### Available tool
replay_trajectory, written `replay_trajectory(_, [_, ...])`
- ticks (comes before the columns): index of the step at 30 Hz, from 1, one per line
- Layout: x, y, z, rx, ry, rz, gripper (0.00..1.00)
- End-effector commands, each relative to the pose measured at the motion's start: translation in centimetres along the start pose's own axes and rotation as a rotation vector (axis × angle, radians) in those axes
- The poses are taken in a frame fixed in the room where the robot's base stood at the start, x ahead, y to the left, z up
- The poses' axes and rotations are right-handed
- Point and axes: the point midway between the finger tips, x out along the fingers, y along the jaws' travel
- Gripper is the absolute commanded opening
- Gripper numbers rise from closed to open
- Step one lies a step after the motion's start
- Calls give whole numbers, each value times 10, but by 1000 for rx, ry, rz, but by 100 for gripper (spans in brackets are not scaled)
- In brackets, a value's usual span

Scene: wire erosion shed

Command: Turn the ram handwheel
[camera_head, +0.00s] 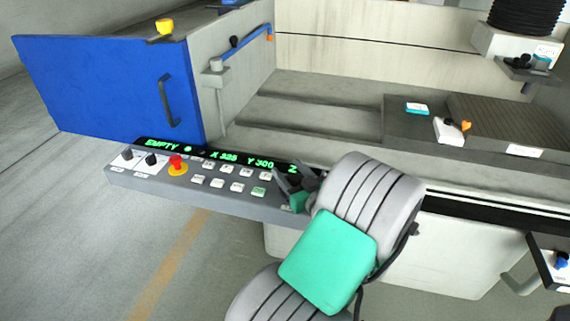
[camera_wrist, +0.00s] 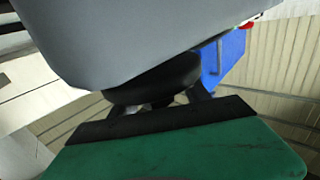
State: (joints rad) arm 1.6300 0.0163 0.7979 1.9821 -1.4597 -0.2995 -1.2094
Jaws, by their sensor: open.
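My gripper (camera_head: 296,182) is at the right end of the grey control panel (camera_head: 240,205) in the head view, with its dark fingers apart. My arm hides what is behind it there. In the wrist view, a black round part (camera_wrist: 155,80) sits under a large grey body, just beyond the green palm of my gripper (camera_wrist: 150,100). It looks like the ram handwheel, but I cannot be sure. The fingers seem to be on either side of it; I cannot tell whether they touch it. No handwheel is clearly visible in the head view.
The panel has black knobs, a red emergency button (camera_head: 177,164) and a lit green display (camera_head: 165,146). A blue door (camera_head: 105,88) with a handle stands at left. The machine's work table (camera_head: 480,115) is at right. A box with a blue knob (camera_head: 560,260) is at lower right. Floor at left is clear.

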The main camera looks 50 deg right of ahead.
Motion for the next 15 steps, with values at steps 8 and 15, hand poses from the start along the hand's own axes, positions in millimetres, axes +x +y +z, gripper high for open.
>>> replay_trajectory(8, [-1,2,1,0,0,5,45])
replay_trajectory(15, [-1,1,1,0,0,3,26])
